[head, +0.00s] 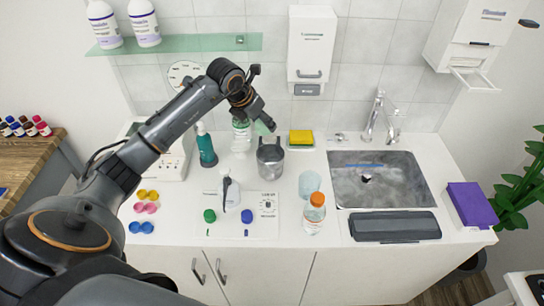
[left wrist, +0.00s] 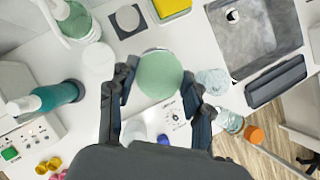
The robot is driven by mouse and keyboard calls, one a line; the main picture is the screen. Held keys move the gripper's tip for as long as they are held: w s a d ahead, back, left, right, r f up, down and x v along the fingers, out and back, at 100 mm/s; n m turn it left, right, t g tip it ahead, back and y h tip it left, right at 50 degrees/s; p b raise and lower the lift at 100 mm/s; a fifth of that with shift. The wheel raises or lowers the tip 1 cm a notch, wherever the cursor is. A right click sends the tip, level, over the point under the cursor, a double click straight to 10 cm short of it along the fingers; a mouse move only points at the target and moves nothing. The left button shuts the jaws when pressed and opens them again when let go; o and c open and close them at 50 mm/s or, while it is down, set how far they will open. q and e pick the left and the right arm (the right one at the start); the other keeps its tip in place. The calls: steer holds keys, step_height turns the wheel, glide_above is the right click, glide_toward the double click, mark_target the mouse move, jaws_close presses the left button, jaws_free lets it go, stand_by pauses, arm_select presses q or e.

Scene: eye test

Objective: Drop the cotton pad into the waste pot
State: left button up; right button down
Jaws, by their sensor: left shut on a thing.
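My left gripper (head: 262,122) comes down from the left, above the back middle of the counter. It is shut on the cotton pad, a pale green disc (left wrist: 160,75) seen face-on between the fingers in the left wrist view. In the left wrist view the pad covers most of the pot. My right gripper is not in view.
A green bottle (head: 242,132) and a teal pump bottle (head: 206,150) stand left of the pot. A yellow sponge (head: 301,137) lies to its right.

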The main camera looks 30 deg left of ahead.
mark_target(259, 133)
arm_select(q)
steer(key=shift+s+f+b, duration=0.1)
steer(key=shift+f+b, duration=0.25)
steer(key=shift+f, duration=0.3)
step_height(259, 133, down, 5)
steer(key=shift+r+b, duration=0.2)
steer(key=shift+b, duration=1)
steer(key=o, duration=1.1)
